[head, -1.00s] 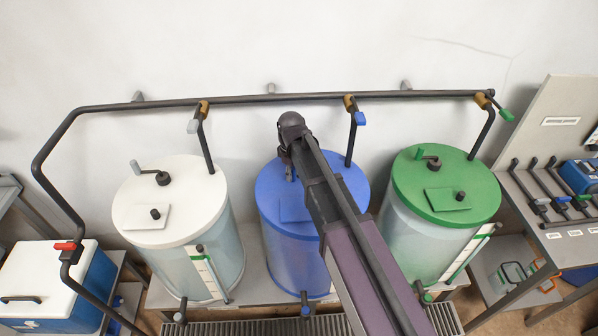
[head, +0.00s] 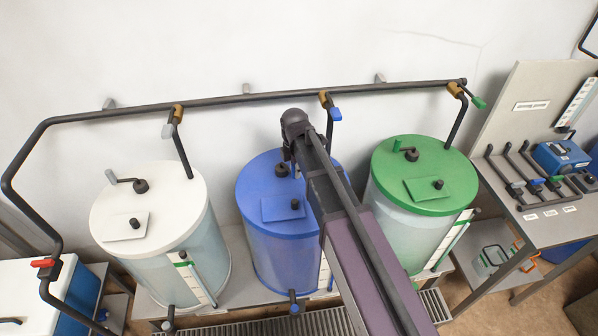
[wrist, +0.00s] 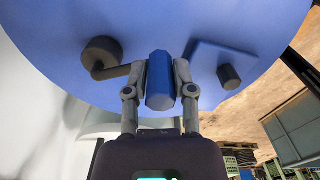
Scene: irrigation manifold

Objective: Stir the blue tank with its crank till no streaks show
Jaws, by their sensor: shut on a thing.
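The blue tank (head: 287,235) stands in the middle of the row, under a blue lid (head: 262,185). Its crank has a dark hub (head: 282,170) on the lid; the hub (wrist: 101,56) and a short crank arm (wrist: 118,72) also show in the wrist view. My gripper (wrist: 160,86) is shut on the blue crank handle (wrist: 159,75), one finger on each side. In the head view my arm hides the handle and the right part of the lid. I cannot tell from these views whether streaks show in the tank.
A white-lidded tank (head: 150,205) stands left and a green-lidded tank (head: 420,190) right. A dark pipe (head: 240,98) with valves runs behind them. The blue lid carries a square hatch (head: 283,208) with a knob.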

